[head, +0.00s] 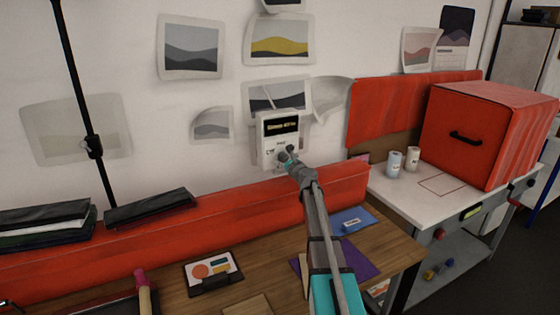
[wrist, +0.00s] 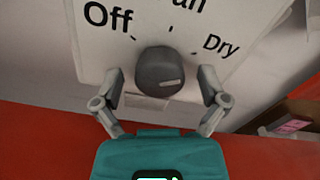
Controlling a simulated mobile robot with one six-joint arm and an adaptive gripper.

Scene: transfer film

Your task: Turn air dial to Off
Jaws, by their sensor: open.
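The air dial is a dark grey round knob (wrist: 158,68) on a white wall panel (head: 270,130) with a dark display. In the wrist view, "Off" is printed at the knob's upper left, a cut-off word ending in "an" above, and "Dry" at its right. A short pale mark shows low on the knob's right half; I cannot tell which label it selects. My gripper (wrist: 161,78) is open, with one finger on each side of the knob and gaps between. In the head view, my gripper (head: 289,157) is at the panel's lower part and partly hides the dial.
A red ledge (head: 240,205) runs along the wall below the panel. A wooden desk (head: 385,250) with cards and a blue folder (head: 352,221) lies under my arm. At the right, a white bench (head: 405,190) holds two cups (head: 395,163) and a red box (head: 480,135).

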